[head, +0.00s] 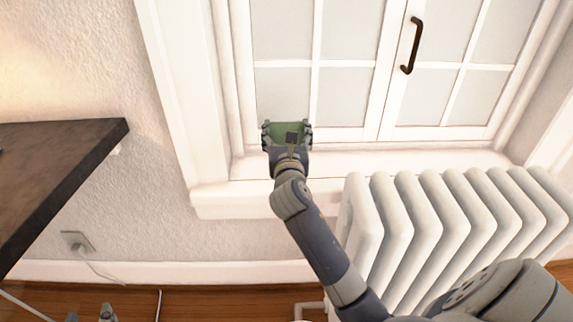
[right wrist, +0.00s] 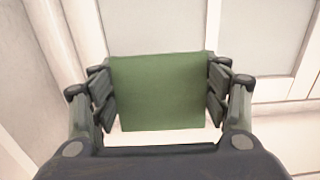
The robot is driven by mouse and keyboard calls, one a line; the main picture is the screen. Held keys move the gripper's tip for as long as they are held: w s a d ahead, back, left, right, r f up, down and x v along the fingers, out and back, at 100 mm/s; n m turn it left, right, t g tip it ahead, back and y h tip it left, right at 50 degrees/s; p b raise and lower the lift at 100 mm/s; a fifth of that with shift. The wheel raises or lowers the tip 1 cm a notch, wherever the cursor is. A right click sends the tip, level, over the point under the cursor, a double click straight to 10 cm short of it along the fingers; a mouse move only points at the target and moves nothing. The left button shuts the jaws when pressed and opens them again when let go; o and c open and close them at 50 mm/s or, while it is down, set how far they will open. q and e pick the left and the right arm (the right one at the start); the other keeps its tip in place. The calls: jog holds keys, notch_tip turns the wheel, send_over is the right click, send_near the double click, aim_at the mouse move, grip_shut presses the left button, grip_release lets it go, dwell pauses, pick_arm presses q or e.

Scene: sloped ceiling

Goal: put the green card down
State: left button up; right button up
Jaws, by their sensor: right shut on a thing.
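The green card (head: 280,129) is a flat, roughly square piece held between the fingers of my right gripper (head: 287,133). In the right wrist view the card (right wrist: 157,92) fills the space between the finger pads of the right gripper (right wrist: 160,95), with a pad at each side edge. In the head view the gripper and card appear in front of the lower left window pane, above the windowsill (head: 350,164). I cannot tell how far they are from the sill. Small grey tips at the bottom left edge appear to be my left gripper (head: 90,316), mostly cut off.
A white ribbed radiator (head: 440,205) stands below the sill at the right. A dark shelf or tabletop (head: 60,170) juts in from the left. The closed window has a dark handle (head: 412,46). A wall socket (head: 76,241) with a cable is at lower left. The visible sill is bare.

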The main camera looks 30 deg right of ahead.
notch_tip(320, 180, down, 3)
jog(key=shift+b, duration=0.65)
jog(key=shift+f+b, duration=0.55)
jog(key=shift+f, duration=0.6)
notch_tip(320, 180, down, 3)
jog(key=shift+r+b, duration=0.1)
jog(key=shift+b, duration=0.9)
jog(key=shift+p, duration=0.3)
pick_arm(q)
notch_tip(320, 180, up, 18)
jog(key=s+d+t+h, duration=0.1)
jog(key=d+t+h, duration=0.1)
jog(key=t, duration=0.8)
jog(key=shift+s+f+h, duration=0.25)
jog(key=shift+s+h, duration=0.05)
jog(key=shift+h, duration=0.4)
pick_arm(e)
jog(key=shift+f, duration=0.2)
pick_arm(q)
jog(key=shift+t, duration=0.3)
pick_arm(e)
jog(key=shift+f, duration=0.1)
jog(key=shift+f, duration=0.1)
pick_arm(q)
jog(key=shift+s+r, duration=0.15)
pick_arm(e)
jog(key=o, duration=0.7)
